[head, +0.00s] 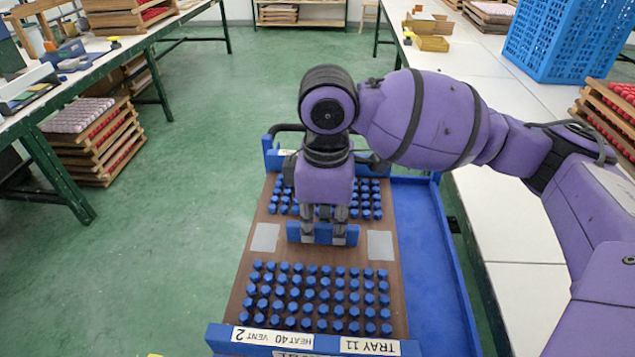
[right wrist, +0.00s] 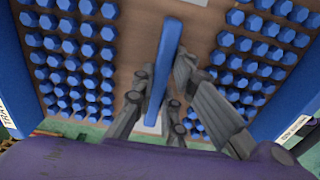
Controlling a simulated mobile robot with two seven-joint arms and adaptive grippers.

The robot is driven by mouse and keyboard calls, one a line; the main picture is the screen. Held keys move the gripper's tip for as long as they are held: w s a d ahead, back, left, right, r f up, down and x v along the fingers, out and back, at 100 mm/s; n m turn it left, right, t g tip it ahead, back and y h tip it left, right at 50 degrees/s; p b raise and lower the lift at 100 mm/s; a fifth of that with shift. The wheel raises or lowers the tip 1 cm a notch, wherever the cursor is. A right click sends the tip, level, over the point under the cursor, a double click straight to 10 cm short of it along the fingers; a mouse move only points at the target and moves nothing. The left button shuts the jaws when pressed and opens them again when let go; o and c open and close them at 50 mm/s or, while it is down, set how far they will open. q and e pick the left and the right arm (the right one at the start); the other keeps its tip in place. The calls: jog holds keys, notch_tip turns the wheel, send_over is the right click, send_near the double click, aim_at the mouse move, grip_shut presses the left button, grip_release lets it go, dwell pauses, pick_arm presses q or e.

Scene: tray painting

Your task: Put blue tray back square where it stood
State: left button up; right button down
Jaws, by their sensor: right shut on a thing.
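The blue tray is a brown board (head: 237,290) with two blocks of blue pegs, two grey patches, blue end walls and a blue bar handle (head: 293,232) across its middle. My right gripper (head: 323,236) is above the board, shut on that handle. In the right wrist view the handle (right wrist: 167,65) runs between the fingers (right wrist: 160,88), with peg blocks on both sides. The tray lies over the left part of a blue cart top (head: 432,255), slightly turned to its edges. Whether it touches the cart top is unclear. My left gripper is out of view.
White tables (head: 530,262) run along the right, with a blue crate (head: 565,40) on them. A bench (head: 75,70) and a stack of trays (head: 95,140) stand at the left. Bare green floor (head: 200,180) lies left of the tray.

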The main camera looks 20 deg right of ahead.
aim_at(354, 246)
jog(key=d+f, duration=0.1)
jog(key=f, duration=0.1)
jog(key=s+d+f, duration=0.1)
jog(key=d+f, duration=0.1)
jog(key=s+d+f, duration=0.1)
jog(key=d, duration=0.1)
jog(key=shift+s+f+b, duration=0.1)
jog(key=shift+f+b, duration=0.2)
jog(key=shift+f, duration=0.1)
jog(key=f, duration=0.3)
jog(key=shift+s+d+f, duration=0.1)
jog(key=shift+d+f, duration=0.2)
jog(key=shift+f, duration=0.05)
jog(key=c, duration=1.8)
grip_release()
jog(key=shift+f, duration=0.1)
jog(key=shift+o, duration=0.2)
